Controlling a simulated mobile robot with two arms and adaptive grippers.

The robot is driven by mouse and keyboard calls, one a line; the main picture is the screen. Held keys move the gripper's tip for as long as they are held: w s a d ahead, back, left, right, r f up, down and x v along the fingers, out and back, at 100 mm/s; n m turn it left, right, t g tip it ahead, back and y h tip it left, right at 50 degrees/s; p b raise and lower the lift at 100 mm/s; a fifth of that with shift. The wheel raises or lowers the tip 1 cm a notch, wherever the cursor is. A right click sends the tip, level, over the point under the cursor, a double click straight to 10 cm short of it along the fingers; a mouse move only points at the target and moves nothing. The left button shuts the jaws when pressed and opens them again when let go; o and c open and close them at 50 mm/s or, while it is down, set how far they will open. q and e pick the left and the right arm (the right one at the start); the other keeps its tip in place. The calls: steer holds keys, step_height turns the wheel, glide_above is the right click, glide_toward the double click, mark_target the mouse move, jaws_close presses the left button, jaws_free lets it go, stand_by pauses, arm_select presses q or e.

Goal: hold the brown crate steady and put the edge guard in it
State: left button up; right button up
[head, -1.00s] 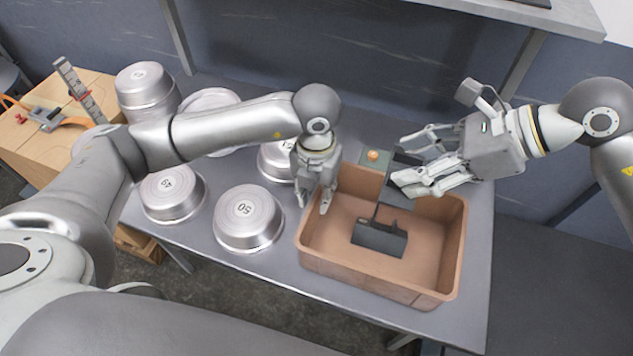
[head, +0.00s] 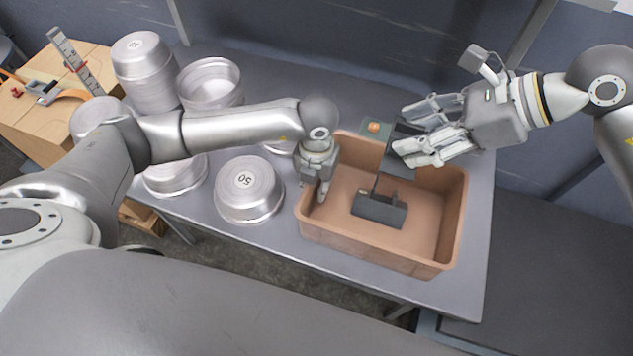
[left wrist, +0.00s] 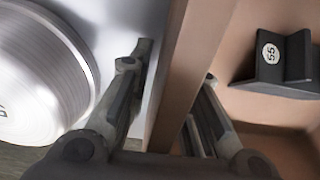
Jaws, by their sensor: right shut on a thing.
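The brown crate (head: 365,252) stands on the table, open at the top. My left gripper (head: 322,188) is at its left wall, with one finger outside and one inside; in the left wrist view the fingers (left wrist: 172,72) look apart astride the rim (left wrist: 190,65). My right gripper (head: 408,132) is shut on the dark edge guard (head: 399,166) above the crate's back part. A dark angled piece (head: 379,211) shows lower, within the crate's outline; I cannot tell whether it joins the held part.
Metal pans stand left of the crate, the nearest marked 50 (head: 248,190), close to its left wall. More pans (head: 143,75) are stacked farther back. A small green box with an orange button (head: 374,128) sits behind the crate. The table (head: 478,240) is bare at right.

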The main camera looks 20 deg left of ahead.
arm_select(q)
jaws_close()
arm_select(e)
step_height(320, 180, down, 12)
steer(key=o, duration=1.1)
stand_by(0.6)
steer(key=shift+d, duration=0.1)
steer(key=v, duration=1.2)
arm_select(q)
steer(key=shift+c, duration=0.7)
jaws_free()
